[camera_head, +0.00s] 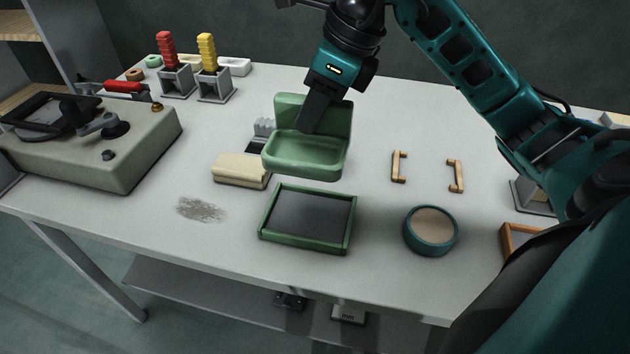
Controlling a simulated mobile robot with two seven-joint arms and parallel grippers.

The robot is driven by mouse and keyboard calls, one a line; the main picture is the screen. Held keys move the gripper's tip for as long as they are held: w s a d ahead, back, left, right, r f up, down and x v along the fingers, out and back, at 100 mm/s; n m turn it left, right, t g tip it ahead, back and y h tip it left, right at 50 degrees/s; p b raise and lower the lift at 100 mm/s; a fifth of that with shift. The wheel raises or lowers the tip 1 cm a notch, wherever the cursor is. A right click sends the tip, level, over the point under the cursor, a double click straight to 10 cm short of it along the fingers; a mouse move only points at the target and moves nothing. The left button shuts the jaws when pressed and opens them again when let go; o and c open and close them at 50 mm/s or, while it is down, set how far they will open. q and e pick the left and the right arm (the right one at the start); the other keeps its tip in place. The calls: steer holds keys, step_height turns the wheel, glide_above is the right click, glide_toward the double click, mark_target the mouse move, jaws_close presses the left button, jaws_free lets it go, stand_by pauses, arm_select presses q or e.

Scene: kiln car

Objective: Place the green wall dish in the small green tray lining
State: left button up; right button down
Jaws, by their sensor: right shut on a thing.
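The green wall dish (304,156) is a light green basin with a tall back plate. My right gripper (310,122) is shut on it at the back plate and holds it, seemingly above the table. The dish is behind the small green tray (347,235) in the picture and apart from it. The tray has a dark green rim and a flat dark grey lining (311,217), which is bare. The dish and gripper hide part of the table behind them. My left gripper is not in view.
A beige block (240,171) lies left of the dish. A round teal dish (431,231) and two wooden handles (398,167) lie to the right. A grey machine (110,150) fills the table's left end. Red and yellow-handled tools (168,52) stand at the back.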

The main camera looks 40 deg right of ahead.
step_height(320, 180, down, 12)
steer(key=shift+f+b, duration=0.25)
steer(key=shift+b, duration=0.95)
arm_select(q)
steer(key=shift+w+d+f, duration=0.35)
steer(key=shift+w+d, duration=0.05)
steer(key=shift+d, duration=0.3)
arm_select(e)
steer(key=shift+f, duration=0.35)
steer(key=shift+f, duration=0.15)
steer(key=c, duration=0.8)
jaws_free()
steer(key=shift+c, duration=0.2)
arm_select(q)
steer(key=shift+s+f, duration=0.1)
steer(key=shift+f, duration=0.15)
